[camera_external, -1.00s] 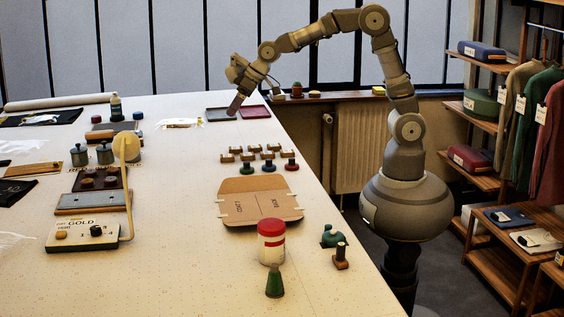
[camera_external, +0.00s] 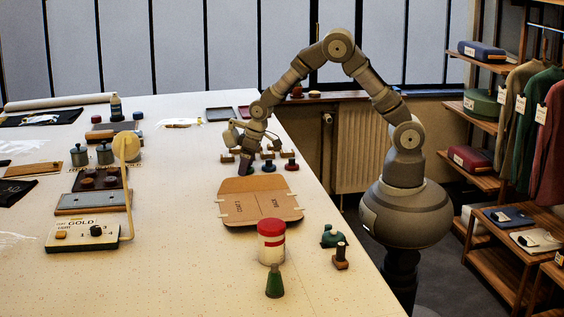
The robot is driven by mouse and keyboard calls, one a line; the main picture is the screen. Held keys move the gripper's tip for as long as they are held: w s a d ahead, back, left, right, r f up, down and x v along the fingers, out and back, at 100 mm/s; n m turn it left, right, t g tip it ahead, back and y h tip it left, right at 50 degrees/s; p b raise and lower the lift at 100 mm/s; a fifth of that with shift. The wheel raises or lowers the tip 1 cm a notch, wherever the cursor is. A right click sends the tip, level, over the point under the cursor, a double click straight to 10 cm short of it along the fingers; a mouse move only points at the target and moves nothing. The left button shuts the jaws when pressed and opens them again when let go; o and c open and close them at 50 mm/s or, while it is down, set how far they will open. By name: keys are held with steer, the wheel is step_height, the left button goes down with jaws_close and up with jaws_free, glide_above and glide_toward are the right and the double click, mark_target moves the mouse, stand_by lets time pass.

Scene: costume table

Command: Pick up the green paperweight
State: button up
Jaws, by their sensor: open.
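A small rounded dark green object (camera_external: 332,236), which looks like the green paperweight, sits on the table (camera_external: 150,270) near its right edge. My gripper (camera_external: 243,170) is open, pointing down among the stamps behind the brown folder (camera_external: 258,203), well up and left of the rounded green object. Nothing shows between its fingers, though the tips are small and partly hidden. I cannot tell whether they touch the table.
Several wooden-handled stamps (camera_external: 291,164) stand beside my gripper, partly hidden by it. A dark stamp with a wooden base (camera_external: 341,257) stands just below the rounded green object. Trays (camera_external: 221,113) lie farther back. A gold foil machine (camera_external: 82,235) stands at left.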

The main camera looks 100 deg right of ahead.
steer(key=c, duration=1.3)
steer(key=shift+r, duration=0.1)
steer(key=shift+r, duration=0.1)
